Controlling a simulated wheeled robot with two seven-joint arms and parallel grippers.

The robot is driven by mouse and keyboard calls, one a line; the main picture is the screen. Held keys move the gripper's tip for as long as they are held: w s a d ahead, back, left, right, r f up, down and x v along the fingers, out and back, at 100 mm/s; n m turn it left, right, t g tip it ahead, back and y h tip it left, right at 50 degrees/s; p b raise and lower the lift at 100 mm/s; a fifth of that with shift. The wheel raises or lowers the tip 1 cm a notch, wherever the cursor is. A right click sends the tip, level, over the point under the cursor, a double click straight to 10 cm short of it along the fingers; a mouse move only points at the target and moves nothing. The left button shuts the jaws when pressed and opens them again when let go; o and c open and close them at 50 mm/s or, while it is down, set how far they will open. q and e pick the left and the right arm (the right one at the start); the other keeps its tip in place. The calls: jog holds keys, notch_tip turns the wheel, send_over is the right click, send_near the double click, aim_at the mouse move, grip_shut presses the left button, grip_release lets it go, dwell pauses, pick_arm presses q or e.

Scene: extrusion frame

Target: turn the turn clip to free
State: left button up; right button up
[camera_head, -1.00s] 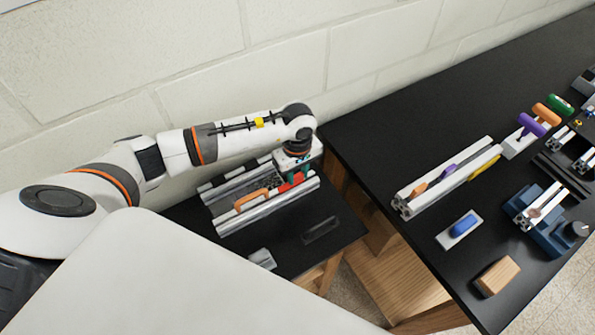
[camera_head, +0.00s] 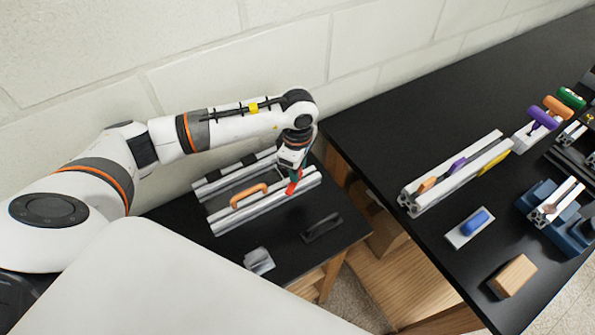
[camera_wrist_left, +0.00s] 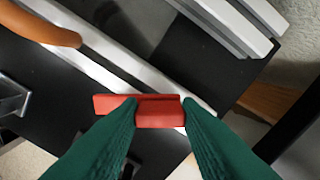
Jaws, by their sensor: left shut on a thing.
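The red clip (camera_head: 292,187), which I take to be the turn clip, sits on the nearer silver rail (camera_head: 257,208), at its right part. My left gripper (camera_head: 297,176) comes down on it from above. In the left wrist view the two green fingers (camera_wrist_left: 160,115) are shut on the red clip (camera_wrist_left: 115,104). The clip lies there at an angle to the silver rail (camera_wrist_left: 110,62), not in line with it. The fingers hide part of the clip and what is under it. My right gripper is not in view.
An orange handle (camera_head: 248,196) stands on the same rail, left of the clip. A second rail (camera_head: 215,184) lies behind. A dark handle (camera_head: 322,228) and a grey bracket (camera_head: 259,261) lie in front. A gap separates this small table from the larger black table (camera_head: 375,140).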

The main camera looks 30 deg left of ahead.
pick_arm(q)
jog(key=n+b, duration=0.3)
jog(key=n, duration=0.2)
jog(key=shift+f+n+b, duration=0.1)
jog(key=shift+n+b, duration=0.2)
jog(key=n+b, duration=0.2)
jog(key=n, duration=0.1)
jog(key=shift+n, duration=0.4)
jog(key=shift+r+n+b, duration=0.2)
jog(key=shift+n+b, duration=0.1)
jog(key=shift+n, duration=0.5)
jog(key=shift+w, duration=0.1)
jog(key=o, duration=1)
